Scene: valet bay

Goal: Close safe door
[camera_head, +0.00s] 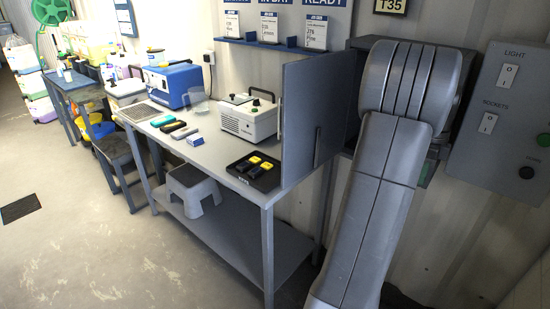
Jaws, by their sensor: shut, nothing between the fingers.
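A grey flat door (308,115) stands open, swung out from the wall above the right end of the workbench. A small handle-like strip shows on its face. It appears to belong to a dark grey wall box, the safe (362,43), directly to its right. My own large grey arm covers most of the safe's front, so its inside and the hinge are mostly hidden. My gripper is not in view, so its place relative to the door cannot be seen.
The metal workbench (268,194) holds a black tray (252,180) with yellow-black items, close to the door. A white-grey device (248,119) stands behind it. A switch panel (499,118) is on the right wall. The floor (120,245) at left front is clear.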

